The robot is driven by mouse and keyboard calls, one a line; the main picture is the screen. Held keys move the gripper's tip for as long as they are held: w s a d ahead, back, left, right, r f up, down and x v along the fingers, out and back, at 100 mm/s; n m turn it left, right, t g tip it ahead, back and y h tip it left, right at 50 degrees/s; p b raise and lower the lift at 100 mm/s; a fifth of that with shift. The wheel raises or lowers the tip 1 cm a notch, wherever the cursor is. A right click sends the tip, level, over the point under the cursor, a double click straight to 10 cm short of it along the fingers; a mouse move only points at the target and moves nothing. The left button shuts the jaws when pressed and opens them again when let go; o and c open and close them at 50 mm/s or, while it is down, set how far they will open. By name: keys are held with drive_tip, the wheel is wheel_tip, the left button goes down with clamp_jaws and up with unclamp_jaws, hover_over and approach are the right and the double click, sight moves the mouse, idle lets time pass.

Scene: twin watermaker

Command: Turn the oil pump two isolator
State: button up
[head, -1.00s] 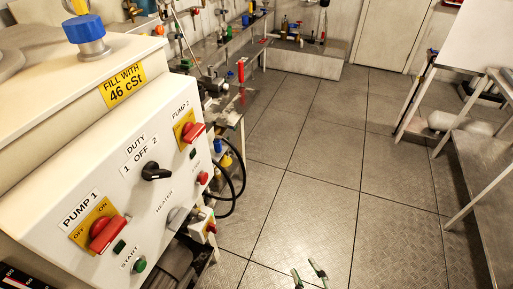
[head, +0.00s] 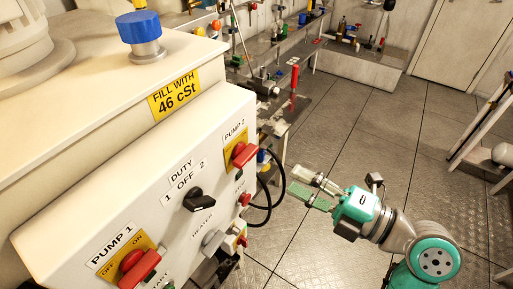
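The pump two isolator (head: 243,155) is a red rotary handle on a yellow plate, under the "PUMP 2" label at the right end of the white panel (head: 75,225). Its handle sits tilted. My gripper (head: 300,184) is to the right of the isolator and below it in the picture, apart from it. Its two green-tipped fingers are spread with a gap between them and point left toward the panel. Nothing is seen between them.
Black cables (head: 277,196) loop between panel and gripper. Open floor (head: 350,150) lies to the right.

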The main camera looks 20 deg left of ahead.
sight(252, 157)
drive_tip(key=shift+n, duration=0.3)
drive_tip(key=a, duration=0.3)
drive_tip(key=w+a, duration=0.1)
drive_tip(key=a, duration=0.7)
drive_tip(key=shift+w+r, duration=0.25)
drive_tip(key=shift+r, duration=0.05)
clamp_jaws()
